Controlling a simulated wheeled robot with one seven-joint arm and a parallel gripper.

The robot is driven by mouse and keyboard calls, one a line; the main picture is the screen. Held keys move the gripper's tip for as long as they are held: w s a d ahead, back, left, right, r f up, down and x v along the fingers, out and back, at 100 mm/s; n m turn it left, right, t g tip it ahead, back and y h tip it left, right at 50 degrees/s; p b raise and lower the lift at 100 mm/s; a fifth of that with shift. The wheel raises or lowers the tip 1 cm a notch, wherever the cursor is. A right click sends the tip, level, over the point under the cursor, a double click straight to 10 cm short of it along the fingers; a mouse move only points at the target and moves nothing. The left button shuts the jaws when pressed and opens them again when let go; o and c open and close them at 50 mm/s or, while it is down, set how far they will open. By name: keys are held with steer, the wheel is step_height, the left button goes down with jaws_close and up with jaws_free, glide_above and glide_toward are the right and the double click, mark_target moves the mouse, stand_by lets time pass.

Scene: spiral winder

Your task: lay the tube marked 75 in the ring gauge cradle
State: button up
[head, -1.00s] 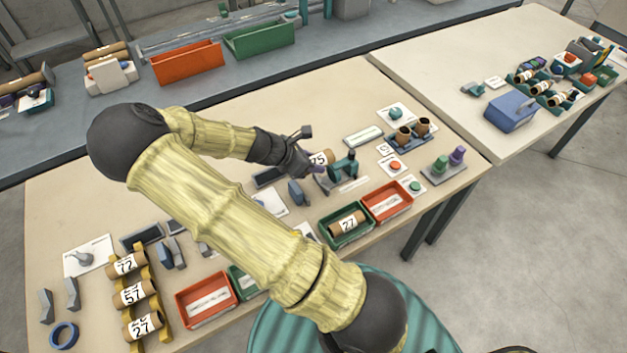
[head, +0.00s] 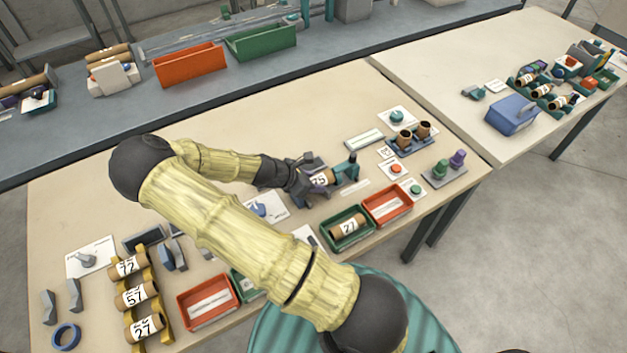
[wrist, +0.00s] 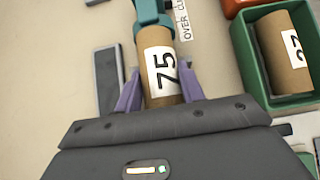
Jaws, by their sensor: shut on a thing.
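The brown tube marked 75 (wrist: 160,66) lies between the purple fingers of my gripper (wrist: 160,92), which is shut on it. The label faces up in the wrist view. In the head view the tube (head: 321,177) is partly covered by my gripper (head: 318,181). The teal ring gauge cradle (head: 352,166) stands just beyond the tube's far end. In the wrist view the tube's far end meets the teal ring part (wrist: 149,14); I cannot tell whether it is inside it or how the tube rests underneath.
A green tray (head: 346,240) with a tube marked 27 (head: 348,226) and a red tray (head: 388,216) sit in front. A dark stand (head: 411,146) with two brown tubes is behind right. A grey bar (wrist: 108,84) lies left of the tube in the wrist view.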

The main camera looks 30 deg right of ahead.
steer(key=shift+f, duration=0.55)
steer(key=o, duration=1)
steer(key=shift+s+r, duration=0.1)
steer(key=shift+o, duration=0.2)
steer(key=shift+a+r, duration=0.15)
steer(key=shift+r, duration=0.5)
steer(key=b+v, duration=0.1)
steer(key=v, duration=1)
steer(key=shift+a+r, duration=0.2)
